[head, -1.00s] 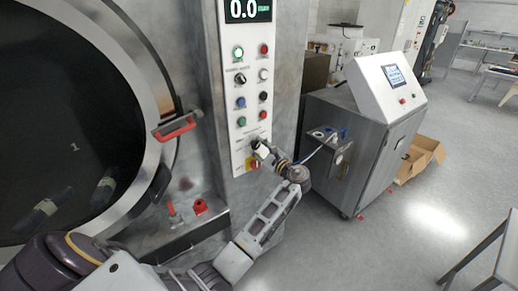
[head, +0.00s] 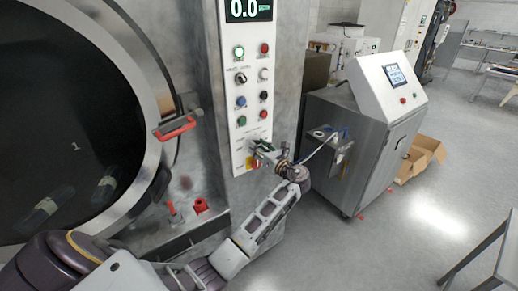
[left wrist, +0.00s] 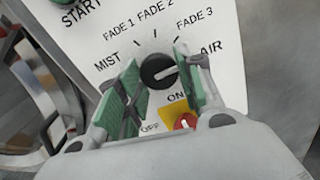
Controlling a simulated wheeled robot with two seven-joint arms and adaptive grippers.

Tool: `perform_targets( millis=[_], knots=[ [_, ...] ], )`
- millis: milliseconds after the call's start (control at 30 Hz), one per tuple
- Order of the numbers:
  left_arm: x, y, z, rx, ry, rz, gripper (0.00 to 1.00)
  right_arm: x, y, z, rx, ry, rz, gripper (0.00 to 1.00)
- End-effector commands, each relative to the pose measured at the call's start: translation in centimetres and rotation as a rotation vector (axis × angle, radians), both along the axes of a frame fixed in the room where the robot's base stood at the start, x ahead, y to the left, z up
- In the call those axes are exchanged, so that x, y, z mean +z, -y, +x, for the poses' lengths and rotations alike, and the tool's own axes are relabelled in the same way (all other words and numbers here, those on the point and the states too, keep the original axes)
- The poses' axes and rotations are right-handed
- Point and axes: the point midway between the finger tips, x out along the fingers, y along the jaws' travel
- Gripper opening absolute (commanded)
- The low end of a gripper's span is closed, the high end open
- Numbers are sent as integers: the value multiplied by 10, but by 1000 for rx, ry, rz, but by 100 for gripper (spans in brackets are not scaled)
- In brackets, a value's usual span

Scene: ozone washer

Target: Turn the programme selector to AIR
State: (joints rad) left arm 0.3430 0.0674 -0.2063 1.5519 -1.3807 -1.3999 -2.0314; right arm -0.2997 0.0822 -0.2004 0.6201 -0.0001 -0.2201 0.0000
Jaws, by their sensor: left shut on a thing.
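The programme selector is a black round knob (left wrist: 158,72) on the white control panel, ringed by the labels MIST, FADE 1, FADE 2, FADE 3 and AIR. A pale line on its face runs rightward, on the AIR side. My left gripper (left wrist: 158,84) has one green-padded finger on each side of the knob and is shut on it. In the head view my left gripper (head: 264,156) is at the lower part of the panel (head: 250,122) and hides the knob. My right gripper is not in view.
Just below the knob is a red ON/OFF switch (left wrist: 185,121) on a yellow plate. Several buttons stand above on the panel. A large round door with a red handle (head: 175,128) is at left. A grey cabinet (head: 368,140) stands at right.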

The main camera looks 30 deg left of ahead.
Motion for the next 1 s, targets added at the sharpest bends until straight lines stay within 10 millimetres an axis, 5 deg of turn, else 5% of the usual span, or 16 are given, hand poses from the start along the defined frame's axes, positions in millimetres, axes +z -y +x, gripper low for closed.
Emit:
perform_targets(
  millis=[367, 900, 933, 1000],
  knots=[
    [-4, 1, -1, 0, -174, 63, 12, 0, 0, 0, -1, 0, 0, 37],
    [-5, 1, -2, 1, -204, 76, 13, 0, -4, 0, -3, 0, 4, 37],
    [-5, 1, -2, 1, -204, 76, 38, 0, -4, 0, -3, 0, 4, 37],
    [-5, 1, -2, 1, -204, 76, 47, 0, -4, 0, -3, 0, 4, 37]
  ],
)
